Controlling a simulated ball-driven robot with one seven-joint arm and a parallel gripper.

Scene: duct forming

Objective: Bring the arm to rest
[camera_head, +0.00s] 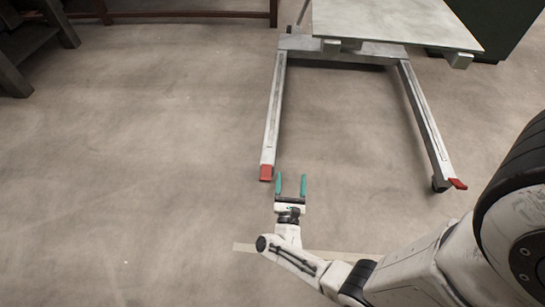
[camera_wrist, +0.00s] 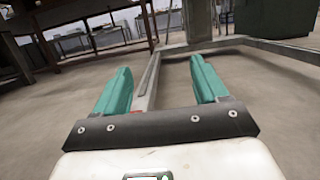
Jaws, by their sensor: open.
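My gripper (camera_head: 291,186) is open and empty, with two teal fingers standing apart. In the head view it is over bare floor, just below the red-tipped left leg of a wheeled grey cart. In the wrist view the gripper (camera_wrist: 162,88) shows its two teal fingers at left and right, with nothing between them but floor and a cart leg farther off. My white arm reaches in from the lower right of the head view, bent at the elbow.
The cart's flat top (camera_head: 395,22) is at the upper right, its legs (camera_head: 272,120) spreading toward me with red end caps. A dark green cabinet (camera_head: 500,25) stands behind it. A dark bench (camera_head: 30,40) is at the upper left. The floor at left is clear.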

